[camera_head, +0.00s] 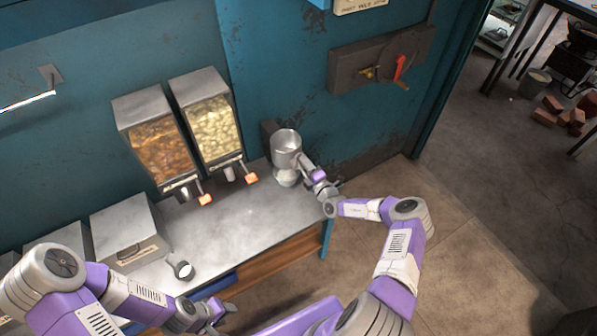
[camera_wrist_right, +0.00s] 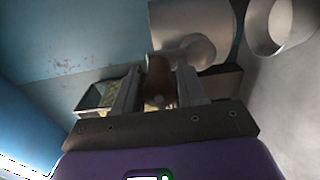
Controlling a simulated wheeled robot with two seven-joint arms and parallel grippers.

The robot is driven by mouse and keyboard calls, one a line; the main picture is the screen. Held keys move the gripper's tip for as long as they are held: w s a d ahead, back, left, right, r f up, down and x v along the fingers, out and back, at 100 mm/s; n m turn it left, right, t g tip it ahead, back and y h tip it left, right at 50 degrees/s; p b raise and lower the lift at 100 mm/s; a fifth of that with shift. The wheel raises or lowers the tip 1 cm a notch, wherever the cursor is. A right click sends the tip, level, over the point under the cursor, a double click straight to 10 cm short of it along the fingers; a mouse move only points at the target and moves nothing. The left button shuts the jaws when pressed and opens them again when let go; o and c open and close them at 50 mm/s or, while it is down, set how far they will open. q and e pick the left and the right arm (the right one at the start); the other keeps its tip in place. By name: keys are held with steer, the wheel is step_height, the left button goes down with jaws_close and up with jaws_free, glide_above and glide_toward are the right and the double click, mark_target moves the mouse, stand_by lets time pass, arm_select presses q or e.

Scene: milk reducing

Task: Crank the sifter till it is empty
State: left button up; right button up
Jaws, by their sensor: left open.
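The sifter (camera_head: 286,150) is a grey metal cylinder mounted by the blue wall at the back right of the worktop. A pale bowl (camera_head: 287,178) stands under it. My right gripper (camera_head: 308,167) is at the sifter's right side. In the right wrist view its fingers (camera_wrist_right: 158,88) close around a brown crank handle (camera_wrist_right: 159,72), and the sifter body (camera_wrist_right: 190,30) shows just beyond. The sifter's inside shows grey metal; I cannot tell how much is left in it. My left gripper (camera_head: 222,311) is open and empty, low at the worktop's front edge.
Two dispensers, one amber (camera_head: 160,145) and one pale yellow (camera_head: 212,125), hang at the back of the worktop (camera_head: 235,215). A metal box (camera_head: 128,232) and a scoop with white contents (camera_head: 184,271) are at the left. The middle of the worktop is clear.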

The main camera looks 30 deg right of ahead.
steer(key=o, duration=0.5)
steer(key=shift+a, duration=0.15)
steer(key=shift+o, duration=0.2)
steer(key=shift+s, duration=0.15)
steer(key=shift+s+r+p, duration=0.1)
steer(key=shift+s+p, duration=0.2)
steer(key=shift+p, duration=0.1)
steer(key=s+d+p, duration=0.1)
steer(key=s+p, duration=0.2)
steer(key=s, duration=0.8)
steer(key=shift+p, duration=0.35)
